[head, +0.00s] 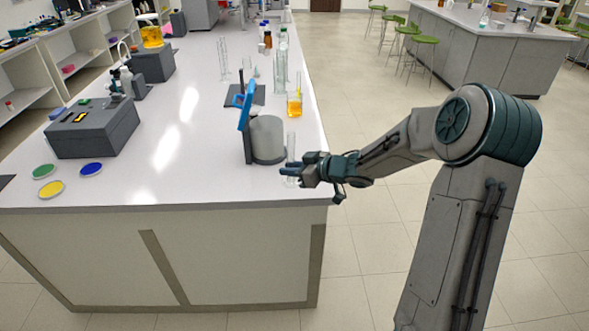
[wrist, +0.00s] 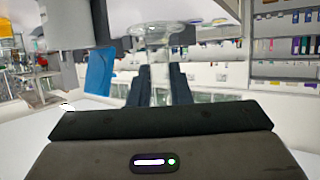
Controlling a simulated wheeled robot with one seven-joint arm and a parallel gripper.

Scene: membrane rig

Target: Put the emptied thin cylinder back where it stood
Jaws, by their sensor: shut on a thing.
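The thin cylinder (head: 291,146) is clear glass and looks empty. It is upright near the right front corner of the white bench (head: 215,185). My gripper (head: 291,171) reaches in from the right and is shut on it low down. In the wrist view the cylinder (wrist: 158,60) stands between the two dark fingers (wrist: 160,88), with its wide clear rim above them. Its foot shows just below the fingers in the head view; I cannot tell whether it touches the bench.
A grey drum (head: 267,139) with a blue-topped stand (head: 246,108) is close left of the cylinder. Behind are a beaker of orange liquid (head: 294,105) and tall glassware (head: 281,68). A grey box (head: 93,132) and coloured dishes (head: 91,169) lie left. The front middle bench is clear.

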